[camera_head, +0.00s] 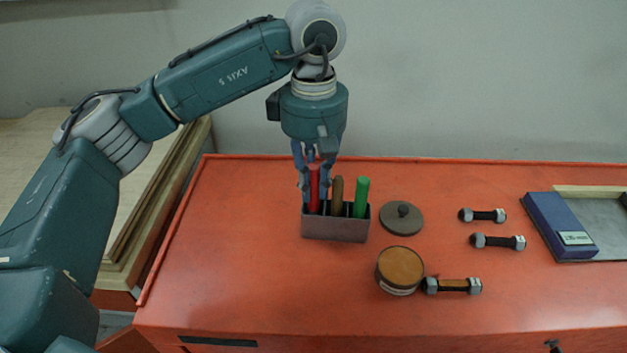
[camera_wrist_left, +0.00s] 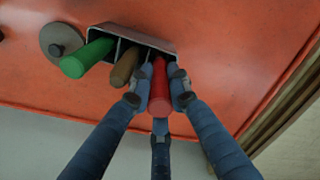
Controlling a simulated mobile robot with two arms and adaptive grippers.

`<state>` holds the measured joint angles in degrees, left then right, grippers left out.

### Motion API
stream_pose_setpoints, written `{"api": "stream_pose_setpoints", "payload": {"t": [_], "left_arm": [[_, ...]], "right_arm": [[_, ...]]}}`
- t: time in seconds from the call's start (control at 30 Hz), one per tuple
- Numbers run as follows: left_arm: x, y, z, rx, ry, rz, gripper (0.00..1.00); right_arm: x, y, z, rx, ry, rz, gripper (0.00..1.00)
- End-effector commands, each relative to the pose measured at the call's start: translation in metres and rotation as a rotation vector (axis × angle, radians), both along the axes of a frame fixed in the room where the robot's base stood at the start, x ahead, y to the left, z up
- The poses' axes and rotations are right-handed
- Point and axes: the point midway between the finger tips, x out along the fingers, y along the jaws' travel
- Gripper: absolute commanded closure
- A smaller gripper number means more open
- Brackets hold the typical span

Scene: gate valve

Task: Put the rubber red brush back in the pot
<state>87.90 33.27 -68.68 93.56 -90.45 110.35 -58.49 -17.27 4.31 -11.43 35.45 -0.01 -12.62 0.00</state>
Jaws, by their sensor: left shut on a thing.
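The red brush (camera_head: 314,188) stands upright in the left compartment of the pot (camera_head: 335,229), a small box with dividers, in the head view. A brown handle (camera_head: 337,194) and a green handle (camera_head: 361,197) stand in the other compartments. My left gripper (camera_head: 314,180) points down over the pot and is shut on the red brush. In the left wrist view the fingers (camera_wrist_left: 158,95) close around the red handle (camera_wrist_left: 160,85), whose lower end is inside the pot (camera_wrist_left: 150,40). The brush's lower part is hidden by the pot's walls. My right gripper is not in view.
A round lid with a knob (camera_head: 402,217) lies right of the pot. An open round tin (camera_head: 399,270) stands in front of it. Several dumbbell-shaped bolts (camera_head: 483,215) and a blue block (camera_head: 558,225) lie farther right. The orange tabletop (camera_head: 235,250) is clear at left.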

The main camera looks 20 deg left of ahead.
Motion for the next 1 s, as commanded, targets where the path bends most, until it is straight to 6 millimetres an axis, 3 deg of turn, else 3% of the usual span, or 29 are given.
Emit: {"api": "stream_pose_setpoints", "payload": {"t": [0.27, 0.3, 0.4, 0.77, 1.0], "left_arm": [[0.000, 0.000, -0.001, 0.000, -0.001, 0.000, 1.00], [0.000, 0.000, -0.001, 0.000, -0.001, 0.000, 0.79], [0.000, 0.000, -0.001, 0.000, -0.001, 0.000, 0.61], [0.001, 0.000, 0.003, 0.000, -0.002, 0.000, 0.61], [0.002, 0.000, 0.045, -0.001, -0.006, 0.001, 0.61]], "right_arm": [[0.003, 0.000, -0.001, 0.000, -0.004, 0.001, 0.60], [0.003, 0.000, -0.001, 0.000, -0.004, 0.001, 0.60], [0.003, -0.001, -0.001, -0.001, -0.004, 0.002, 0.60], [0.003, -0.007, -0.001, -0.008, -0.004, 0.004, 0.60], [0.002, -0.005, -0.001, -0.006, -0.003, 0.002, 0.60]]}}
